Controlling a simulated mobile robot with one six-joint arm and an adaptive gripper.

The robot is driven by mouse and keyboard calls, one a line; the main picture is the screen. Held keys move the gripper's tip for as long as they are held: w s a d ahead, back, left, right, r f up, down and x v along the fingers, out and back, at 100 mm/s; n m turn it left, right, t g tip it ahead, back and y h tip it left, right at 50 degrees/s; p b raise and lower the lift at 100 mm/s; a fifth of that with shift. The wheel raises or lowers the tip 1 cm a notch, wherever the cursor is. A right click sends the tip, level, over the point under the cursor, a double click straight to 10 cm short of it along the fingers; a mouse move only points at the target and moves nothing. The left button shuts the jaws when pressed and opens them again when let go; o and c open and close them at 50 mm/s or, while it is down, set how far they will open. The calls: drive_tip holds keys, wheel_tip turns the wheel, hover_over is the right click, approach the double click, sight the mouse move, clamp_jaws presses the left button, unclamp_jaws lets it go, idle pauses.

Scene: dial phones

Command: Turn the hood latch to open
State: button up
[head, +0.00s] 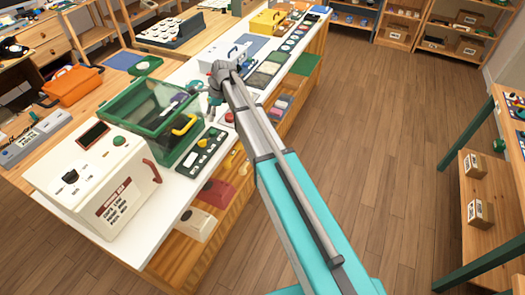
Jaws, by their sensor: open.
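A green-framed hood (125,97) with clear panels stands on the white-topped counter at the left. A yellow curved handle (186,125) is on its front side. I cannot clearly tell which small part is the hood latch; some of the hood's right end lies close to or behind my gripper. My gripper (214,98) points down at the hood's right end, just beyond the yellow handle. It is open, and I see nothing held in it. Whether it touches the hood is too small to tell.
A white machine (130,185) with a red handle stands at the near left. A dark green control panel (206,150) lies in front of the hood. An orange case (72,85) is on the wooden table behind. Wooden floor (385,130) is clear at the right.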

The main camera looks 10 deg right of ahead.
drive_tip(key=s+d+f+n+h+b, duration=0.1)
drive_tip(key=s+d+n+h, duration=0.1)
drive_tip(key=s+d+n, duration=0.4)
drive_tip(key=s+d+f+n+h+b, duration=0.1)
drive_tip(key=s+d+n, duration=0.6)
drive_tip(key=s, duration=0.9)
drive_tip(key=shift+d+f+t+h+b, duration=0.4)
drive_tip(key=shift+d+f, duration=0.35)
drive_tip(key=shift+d, duration=0.4)
drive_tip(key=shift+w+n, duration=0.1)
drive_tip(key=shift+n, duration=0.2)
drive_tip(key=shift+c, duration=1.2)
drive_tip(key=shift+s+d, duration=0.1)
drive_tip(key=shift+s, duration=0.2)
drive_tip(key=shift+c, duration=1)
drive_tip(key=s, duration=0.1)
drive_tip(key=s+d+n, duration=0.1)
drive_tip(key=s, duration=0.1)
drive_tip(key=s+d+n, duration=0.1)
drive_tip(key=shift+s+d+h, duration=0.1)
drive_tip(key=shift+s+h, duration=0.05)
drive_tip(key=shift+h, duration=0.25)
clamp_jaws()
drive_tip(key=shift+s+d+n, duration=0.1)
drive_tip(key=shift+d+n, duration=0.05)
drive_tip(key=shift+n, duration=0.25)
